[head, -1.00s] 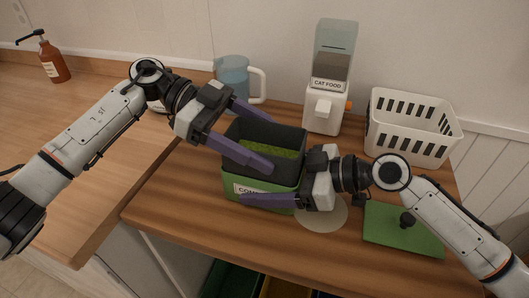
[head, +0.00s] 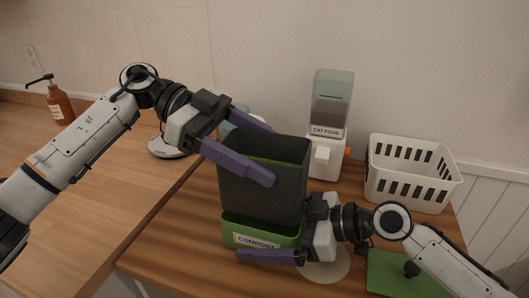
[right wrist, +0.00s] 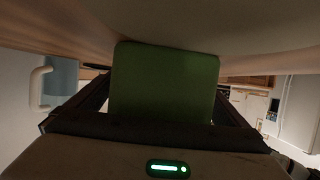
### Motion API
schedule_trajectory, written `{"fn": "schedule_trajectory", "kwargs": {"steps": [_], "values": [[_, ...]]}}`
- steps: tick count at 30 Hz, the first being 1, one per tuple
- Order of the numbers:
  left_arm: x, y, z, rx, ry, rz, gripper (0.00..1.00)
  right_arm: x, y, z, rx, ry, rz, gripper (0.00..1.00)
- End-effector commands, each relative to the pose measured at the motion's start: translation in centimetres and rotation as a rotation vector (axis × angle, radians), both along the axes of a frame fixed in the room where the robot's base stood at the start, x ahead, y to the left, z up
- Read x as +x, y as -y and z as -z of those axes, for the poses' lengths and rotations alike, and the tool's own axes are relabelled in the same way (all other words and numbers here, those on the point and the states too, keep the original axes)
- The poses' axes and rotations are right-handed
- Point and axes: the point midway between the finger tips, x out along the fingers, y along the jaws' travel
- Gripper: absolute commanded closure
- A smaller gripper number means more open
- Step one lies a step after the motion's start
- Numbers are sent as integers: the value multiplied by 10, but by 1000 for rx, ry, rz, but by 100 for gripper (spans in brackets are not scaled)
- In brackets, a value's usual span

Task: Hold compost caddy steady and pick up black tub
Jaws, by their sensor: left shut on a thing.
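The black tub (head: 286,200) is lifted partly out of the green compost caddy (head: 232,228), upright, with green material visible near its top. My left gripper (head: 272,155) is shut on the tub's upper part, one finger across its front and the other at its back. The caddy stands on the counter with its COMPOST label facing front. My right gripper (head: 250,240) is shut on the caddy from the right, one finger along its front; the other is hidden. The right wrist view shows the caddy's green side (right wrist: 165,85) between the fingers.
A cat food dispenser (head: 326,130) and a white slotted basket (head: 412,192) stand behind. The green lid (head: 400,284) lies at the front right. A blue jug, mostly hidden in the head view, shows in the right wrist view (right wrist: 62,80). A brown soap bottle (head: 59,105) stands far left.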

Motion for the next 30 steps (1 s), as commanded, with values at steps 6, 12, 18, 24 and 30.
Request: {"fn": "schedule_trajectory", "kwargs": {"steps": [6, 12, 18, 24, 30], "values": [[0, 0, -1, -2, 0, 0, 76, 0, 2, -1, 0, 0, 1, 2], [0, 0, -1, -2, 1, 1, 76, -7, 25, -10, -1, 1, 3, 2], [0, 0, -1, -2, 1, 1, 76, -20, 64, -26, -4, -1, 3, 2], [0, 0, -1, -2, 1, 1, 76, -30, 93, -39, -3, -2, 3, 2], [0, 0, -1, -3, 2, 0, 76, -34, 105, -46, 0, 0, 0, 2]]}}
